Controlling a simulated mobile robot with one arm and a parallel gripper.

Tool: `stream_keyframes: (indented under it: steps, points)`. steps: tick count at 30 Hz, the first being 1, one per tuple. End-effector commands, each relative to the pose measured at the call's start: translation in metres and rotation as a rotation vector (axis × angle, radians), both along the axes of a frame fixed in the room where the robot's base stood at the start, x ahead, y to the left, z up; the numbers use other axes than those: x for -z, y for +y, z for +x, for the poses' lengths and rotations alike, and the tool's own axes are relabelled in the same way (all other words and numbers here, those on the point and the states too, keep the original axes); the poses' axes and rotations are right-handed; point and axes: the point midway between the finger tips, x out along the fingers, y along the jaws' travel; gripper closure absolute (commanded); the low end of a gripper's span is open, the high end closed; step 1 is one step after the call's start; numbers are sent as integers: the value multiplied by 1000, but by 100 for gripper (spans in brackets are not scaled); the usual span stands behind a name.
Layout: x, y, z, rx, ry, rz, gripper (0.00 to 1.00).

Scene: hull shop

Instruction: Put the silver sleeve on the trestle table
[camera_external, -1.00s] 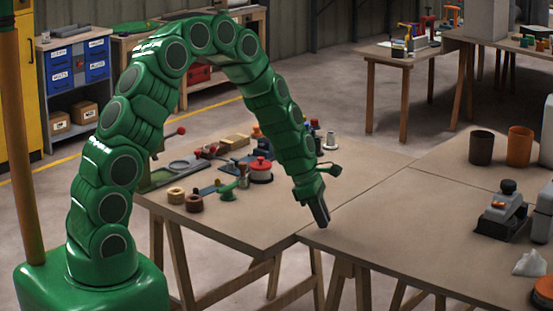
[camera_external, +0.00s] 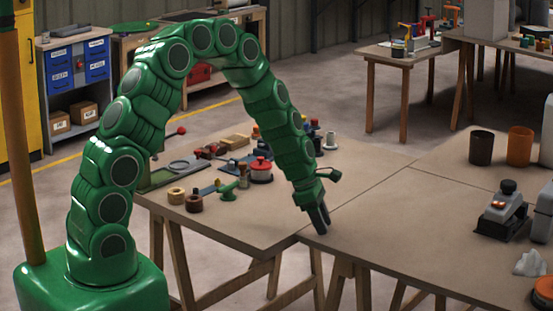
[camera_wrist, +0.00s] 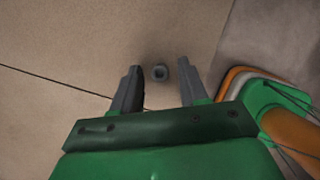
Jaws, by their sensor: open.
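My gripper (camera_external: 319,226) points down close over the tabletop, near the front edge where two trestle tables meet. In the wrist view its two fingers (camera_wrist: 159,70) are apart with nothing held. The trestle table (camera_external: 400,235) on the right has a bare brown top around my gripper.
The left table (camera_external: 262,222) holds wooden rings (camera_external: 176,195), a red-topped tin (camera_external: 261,172) and several small parts. The right table carries a dark cup (camera_external: 481,148), an orange cup (camera_external: 519,147) and a grey tool (camera_external: 502,212). Its middle is clear.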

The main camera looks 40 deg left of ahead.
Motion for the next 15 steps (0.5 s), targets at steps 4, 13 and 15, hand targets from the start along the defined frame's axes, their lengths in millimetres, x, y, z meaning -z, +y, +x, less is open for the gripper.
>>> stream_keyframes:
  steps: [4,13,15]
  points:
    - [-8,2,0,1,-1,1,57]
    - [-42,16,-7,-1,-2,1,57]
    - [-52,19,-8,-2,-4,1,57]
